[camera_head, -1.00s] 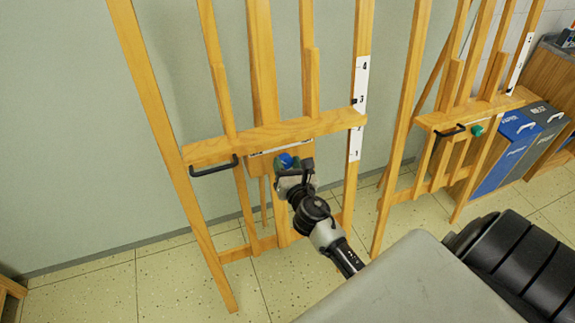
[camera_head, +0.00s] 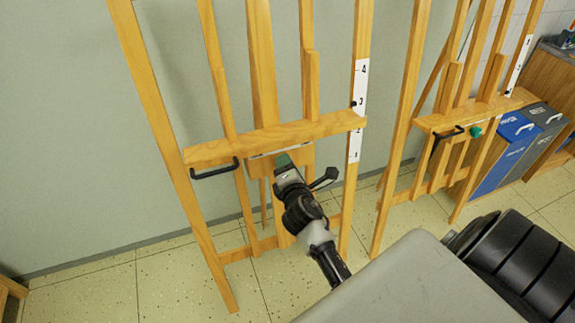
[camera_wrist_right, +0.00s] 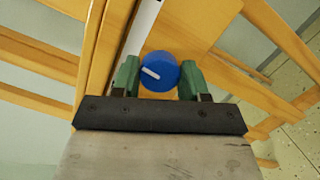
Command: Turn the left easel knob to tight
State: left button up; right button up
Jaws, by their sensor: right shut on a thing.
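The left easel (camera_head: 225,143) stands against the wall, with its knob below the wooden cross ledge. The knob is blue with a short white mark and shows in the right wrist view (camera_wrist_right: 160,72); the mark slants there on its left part. My right gripper (camera_head: 284,162) reaches up to the knob from the lower right. Its green fingertips stand on either side of the knob in the right wrist view (camera_wrist_right: 159,80), shut on it. In the head view a fingertip and the gripper hide the knob. My left gripper is out of view.
A black handle (camera_head: 214,171) sticks out at the left end of the ledge. A second easel (camera_head: 405,120) with a green knob (camera_head: 475,132) stands to the right, near blue (camera_head: 505,150) and grey (camera_head: 543,125) bins. The tiled floor in front is clear.

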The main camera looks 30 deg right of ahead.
jog(key=shift+m+g+y+p, duration=0.3)
jog(key=shift+m+p, duration=0.85)
jog(key=shift+m, duration=1.35)
jog(key=shift+m+g+y+p, duration=0.1)
jog(key=shift+m+g+p, duration=0.7)
jog(key=shift+m, duration=1.7)
jog(key=shift+t+p, duration=0.3)
jog(key=shift+p, duration=0.05)
jog(key=o, duration=0.9)
